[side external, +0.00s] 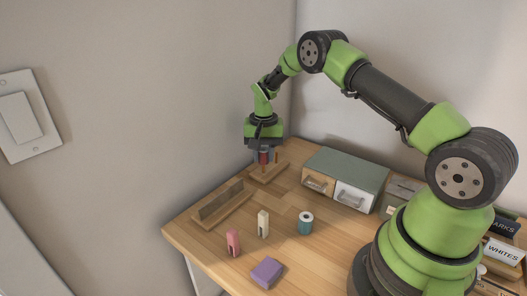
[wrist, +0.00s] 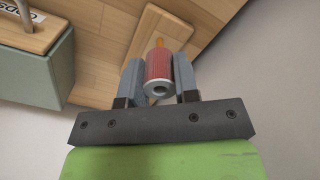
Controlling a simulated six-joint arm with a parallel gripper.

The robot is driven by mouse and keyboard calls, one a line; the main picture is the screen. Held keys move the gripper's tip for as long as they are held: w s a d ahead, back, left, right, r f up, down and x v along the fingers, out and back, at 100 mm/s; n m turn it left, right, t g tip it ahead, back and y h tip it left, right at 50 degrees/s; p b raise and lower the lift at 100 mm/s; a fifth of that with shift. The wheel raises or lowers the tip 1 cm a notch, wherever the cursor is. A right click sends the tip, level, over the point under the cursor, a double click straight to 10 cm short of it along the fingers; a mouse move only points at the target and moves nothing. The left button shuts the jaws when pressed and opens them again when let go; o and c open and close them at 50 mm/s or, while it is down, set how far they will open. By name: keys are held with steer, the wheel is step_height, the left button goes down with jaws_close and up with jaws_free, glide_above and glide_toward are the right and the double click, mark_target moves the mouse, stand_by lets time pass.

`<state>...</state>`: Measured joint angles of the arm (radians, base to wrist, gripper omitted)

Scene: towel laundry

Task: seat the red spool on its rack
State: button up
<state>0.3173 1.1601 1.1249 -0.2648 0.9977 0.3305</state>
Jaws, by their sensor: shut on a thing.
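The red spool (wrist: 159,68) is between the two grey fingers of my gripper (wrist: 159,82) in the wrist view, with its pale end and centre hole facing the camera. My gripper (side external: 264,156) is shut on it. In the side view the red spool (side external: 263,158) shows small below the gripper, above the wooden rack (side external: 268,176). The rack (wrist: 147,38) also shows beyond the spool in the wrist view, with an orange-brown peg tip (wrist: 160,42) just past the spool's far end. I cannot tell whether the spool is around the peg.
A teal spool (side external: 306,224), a cream piece (side external: 263,224), a pink piece (side external: 233,242) and a purple block (side external: 267,272) stand on the table. A slotted wooden holder (side external: 221,205) is at the left edge. A green-topped drawer box (side external: 346,168) stands right of the rack.

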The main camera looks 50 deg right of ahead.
mark_target(264, 163)
steer(key=shift+f, duration=1.55)
stand_by(0.4)
steer(key=o, duration=1.4)
steer(key=shift+o, duration=0.2)
steer(key=shift+r, duration=0.1)
steer(key=shift+r, duration=3.4)
